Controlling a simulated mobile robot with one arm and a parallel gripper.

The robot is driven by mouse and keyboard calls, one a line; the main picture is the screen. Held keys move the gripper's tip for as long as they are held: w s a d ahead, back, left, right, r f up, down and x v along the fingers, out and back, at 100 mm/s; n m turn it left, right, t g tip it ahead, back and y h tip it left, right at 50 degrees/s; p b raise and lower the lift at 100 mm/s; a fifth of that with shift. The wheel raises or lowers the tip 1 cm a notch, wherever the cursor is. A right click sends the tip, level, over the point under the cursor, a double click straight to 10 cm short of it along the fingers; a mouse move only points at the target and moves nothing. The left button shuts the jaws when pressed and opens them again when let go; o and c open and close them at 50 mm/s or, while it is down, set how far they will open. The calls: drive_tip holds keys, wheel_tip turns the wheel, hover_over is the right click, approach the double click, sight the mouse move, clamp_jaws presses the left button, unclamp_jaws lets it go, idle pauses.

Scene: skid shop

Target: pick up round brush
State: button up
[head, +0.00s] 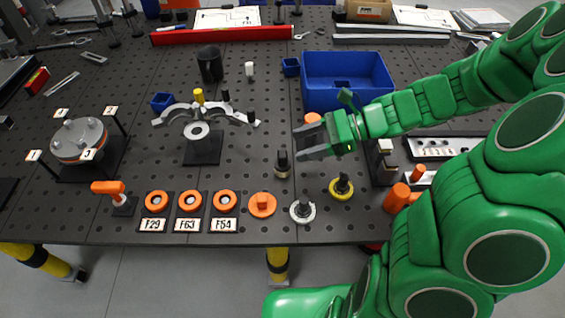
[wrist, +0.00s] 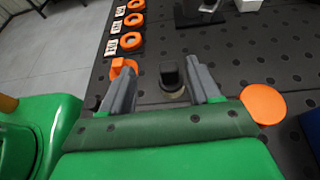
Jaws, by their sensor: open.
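A small upright dark piece with a paler grey-brown lower part, which I take to be the round brush (head: 283,164), stands on the perforated black table near the middle. It also shows in the wrist view (wrist: 171,76), seen from above as a black top on a pale round base, between my two fingers and beyond them. My gripper (head: 301,142) is open and empty, above the table just behind and right of the brush in the head view. In the wrist view my gripper (wrist: 163,68) has its grey fingers apart, one each side of the brush, with no visible contact.
A white-based knob (head: 302,211), a yellow-based knob (head: 341,188) and an orange disc with a square knob (head: 262,205) stand in front. Several labelled orange rings (head: 190,202) lie left. A blue bin (head: 348,80) stands behind my gripper. A curved grey part (head: 197,131) stands behind left.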

approach(276, 163)
drive_tip(key=shift+s+a+r, duration=0.1)
drive_tip(key=shift+s+a, duration=0.2)
drive_tip(key=shift+a, duration=0.25)
drive_tip(key=shift+s+a+r, duration=0.1)
drive_tip(key=shift+s+a, duration=0.15)
drive_tip(key=shift+a, duration=0.3)
drive_tip(key=shift+w+x, duration=0.2)
drive_tip(key=shift+x, duration=1.75)
drive_tip(key=shift+w+x, duration=0.25)
drive_tip(key=shift+x, duration=1.7)
drive_tip(key=shift+f, duration=0.1)
drive_tip(key=shift+d, duration=0.1)
drive_tip(key=c, duration=1)
